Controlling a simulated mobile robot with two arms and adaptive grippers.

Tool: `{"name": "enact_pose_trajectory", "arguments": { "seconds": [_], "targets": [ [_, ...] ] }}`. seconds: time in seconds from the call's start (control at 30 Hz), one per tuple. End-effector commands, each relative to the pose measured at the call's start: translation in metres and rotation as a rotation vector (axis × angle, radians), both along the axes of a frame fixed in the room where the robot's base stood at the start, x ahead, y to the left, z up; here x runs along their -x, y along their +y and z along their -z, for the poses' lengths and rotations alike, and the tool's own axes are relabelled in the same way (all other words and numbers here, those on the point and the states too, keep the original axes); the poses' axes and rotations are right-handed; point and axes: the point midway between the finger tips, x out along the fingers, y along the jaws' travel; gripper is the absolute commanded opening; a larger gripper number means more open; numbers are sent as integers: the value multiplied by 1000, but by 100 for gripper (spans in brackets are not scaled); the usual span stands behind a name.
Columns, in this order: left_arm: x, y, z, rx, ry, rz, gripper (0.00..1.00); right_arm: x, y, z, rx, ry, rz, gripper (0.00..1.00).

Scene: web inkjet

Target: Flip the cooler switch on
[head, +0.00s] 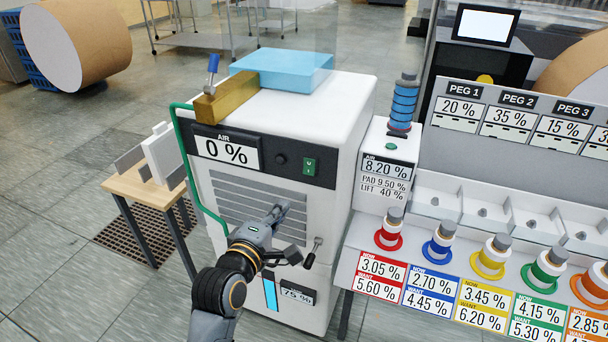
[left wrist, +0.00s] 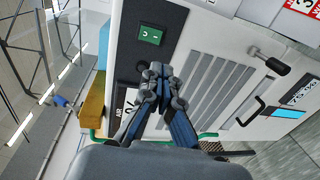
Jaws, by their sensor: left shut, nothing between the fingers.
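The cooler (head: 340,110) is a white cabinet with a dark panel on its upper front. Its small green switch (head: 309,166) sits at the right end of that panel, and shows near the top of the left wrist view (left wrist: 151,35). I cannot tell its position. The display (head: 225,151) on the panel reads AIR 0 %. My left gripper (head: 281,208) is shut and empty, in front of the vent slats, below the switch in the head view. In the left wrist view its fingertips (left wrist: 160,73) point toward the panel, apart from the switch. My right gripper is not in view.
A crank handle (head: 313,252) juts from the cooler's lower front, right of my left gripper. A green pipe (head: 190,170) runs down the cooler's left side. A brass block (head: 228,98) and blue slab (head: 283,70) lie on top. A rack of coloured ink stations stands to the right.

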Motion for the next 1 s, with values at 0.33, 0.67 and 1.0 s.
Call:
{"name": "enact_pose_trajectory", "arguments": {
  "seconds": [0.33,0.67,1.0],
  "targets": [
    [0,0,-3,5,-2,-1,0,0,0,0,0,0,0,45],
    [-34,-12,1,3,-3,0,0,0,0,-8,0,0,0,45],
    [-90,-33,9,1,-4,1,0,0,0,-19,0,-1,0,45]
  ]
}}
